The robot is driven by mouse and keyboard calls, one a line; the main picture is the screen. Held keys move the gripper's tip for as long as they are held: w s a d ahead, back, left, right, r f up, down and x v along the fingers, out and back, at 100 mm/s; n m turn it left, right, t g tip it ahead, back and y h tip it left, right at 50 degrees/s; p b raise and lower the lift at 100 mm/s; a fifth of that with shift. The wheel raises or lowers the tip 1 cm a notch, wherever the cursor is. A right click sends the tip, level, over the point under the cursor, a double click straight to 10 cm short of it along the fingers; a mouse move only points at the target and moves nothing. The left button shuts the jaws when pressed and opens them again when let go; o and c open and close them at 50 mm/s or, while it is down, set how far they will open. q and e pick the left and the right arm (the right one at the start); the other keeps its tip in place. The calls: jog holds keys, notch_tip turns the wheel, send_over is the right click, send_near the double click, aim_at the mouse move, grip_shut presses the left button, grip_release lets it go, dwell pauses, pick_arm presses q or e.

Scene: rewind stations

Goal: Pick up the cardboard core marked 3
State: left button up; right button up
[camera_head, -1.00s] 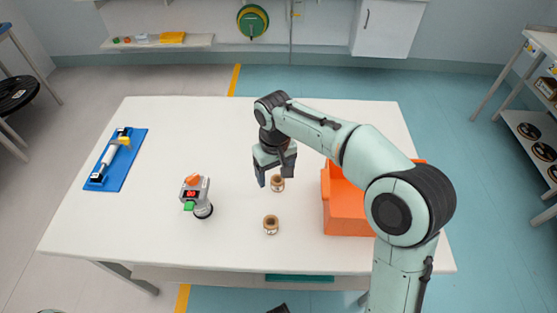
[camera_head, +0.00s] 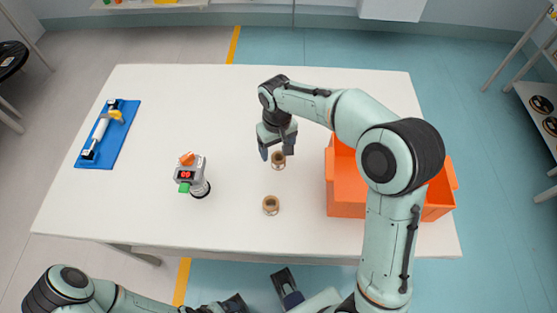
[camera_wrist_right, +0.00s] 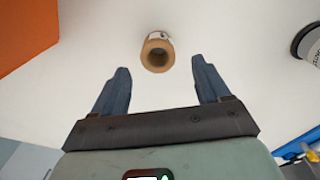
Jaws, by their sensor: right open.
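Two small tan cardboard cores stand on the white table in the head view: a farther core (camera_head: 278,160) and a nearer core (camera_head: 271,205). No number can be read on either. My right gripper (camera_head: 277,155) is open and empty, pointing down close to the farther core. In the right wrist view one core (camera_wrist_right: 158,52) stands just beyond the gap between the open fingers (camera_wrist_right: 160,80), apart from both. A small mark on its side is illegible.
An orange bin (camera_head: 346,190) stands right of the cores, under my right arm. A counter device (camera_head: 190,175) with a red display stands to the left. A blue board (camera_head: 110,140) holding a white roller lies at the far left. The table's middle back is clear.

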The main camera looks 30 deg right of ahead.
aim_at(278, 158)
jog(key=f, duration=0.5)
jog(key=shift+s+f+b, duration=0.1)
jog(key=shift+s+b, duration=0.1)
jog(key=shift+b, duration=0.15)
jog(key=shift+c, duration=0.3)
jog(key=c, duration=1)
jog(key=shift+c, duration=0.2)
